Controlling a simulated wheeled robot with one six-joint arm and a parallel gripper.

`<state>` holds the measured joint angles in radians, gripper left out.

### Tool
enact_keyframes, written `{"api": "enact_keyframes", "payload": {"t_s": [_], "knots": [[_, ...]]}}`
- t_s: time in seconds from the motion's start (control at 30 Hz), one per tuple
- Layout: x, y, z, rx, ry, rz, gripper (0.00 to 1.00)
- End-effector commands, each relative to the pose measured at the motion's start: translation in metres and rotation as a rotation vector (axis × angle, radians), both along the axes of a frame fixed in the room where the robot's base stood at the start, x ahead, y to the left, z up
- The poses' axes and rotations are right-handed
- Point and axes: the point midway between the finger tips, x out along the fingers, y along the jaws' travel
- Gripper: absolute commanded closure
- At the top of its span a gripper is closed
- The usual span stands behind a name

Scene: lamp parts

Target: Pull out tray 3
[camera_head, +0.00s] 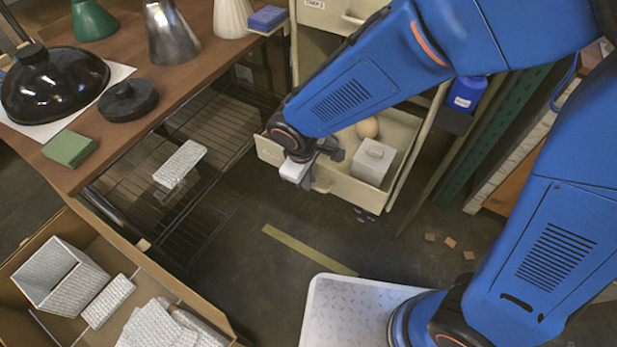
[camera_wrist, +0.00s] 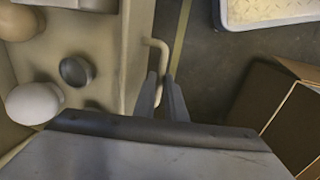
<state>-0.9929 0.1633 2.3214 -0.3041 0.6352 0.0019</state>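A cream tray (camera_head: 333,182) stands out from the rack in the head view, with its inside open to view. My gripper (camera_head: 311,178) is at the tray's front. In the wrist view, the bent handle (camera_wrist: 163,52) on the tray's front wall (camera_wrist: 137,45) runs between the two dark fingers of my gripper (camera_wrist: 161,82), which are close around it. The wrist view also shows a white rounded object (camera_wrist: 35,103) and a grey round piece (camera_wrist: 77,71) inside the tray.
Another cream tray (camera_head: 335,14) with a label is above. A wooden table (camera_head: 185,85) with lamp parts stands left, over wire shelves. A cardboard box (camera_head: 204,299) is at lower left. Floor with a yellow strip (camera_head: 308,249) lies in front of the tray.

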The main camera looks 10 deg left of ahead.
Motion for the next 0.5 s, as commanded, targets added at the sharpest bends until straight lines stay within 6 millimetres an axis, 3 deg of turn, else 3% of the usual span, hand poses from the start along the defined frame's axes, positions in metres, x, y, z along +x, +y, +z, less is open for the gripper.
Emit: {"api": "enact_keyframes", "payload": {"t_s": [0.07, 0.5], "knots": [[0.0000, -0.0002, -0.0002, -0.001, 0.000, 0.000, 0.72], [-0.0010, 0.0012, 0.0095, 0.002, -0.002, 0.001, 0.72]]}}
